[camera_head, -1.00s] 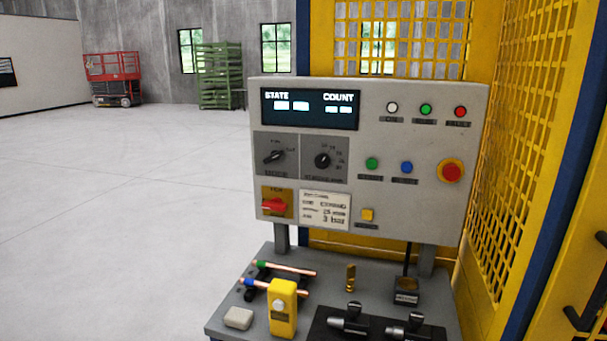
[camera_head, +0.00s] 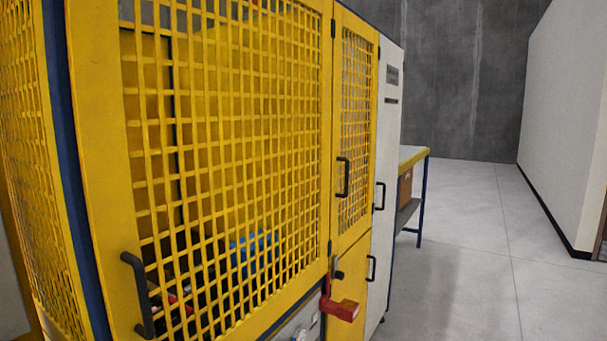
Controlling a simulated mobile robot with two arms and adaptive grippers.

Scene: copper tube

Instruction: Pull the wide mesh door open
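The wide mesh door (camera_head: 225,140) is a yellow framed panel of open mesh on the front of a machine enclosure. It looks shut, seen at an angle. Its black bar handle (camera_head: 138,295) stands upright at the lower left of the door. Dark parts and a blue part (camera_head: 254,244) show behind the mesh. A narrower mesh door (camera_head: 355,130) with its own black handle (camera_head: 343,177) is to the right of the wide one. Neither of my grippers is in view.
A red padlock-like piece (camera_head: 341,309) hangs at the enclosure's lower right. The grey floor (camera_head: 470,280) at the right is clear.

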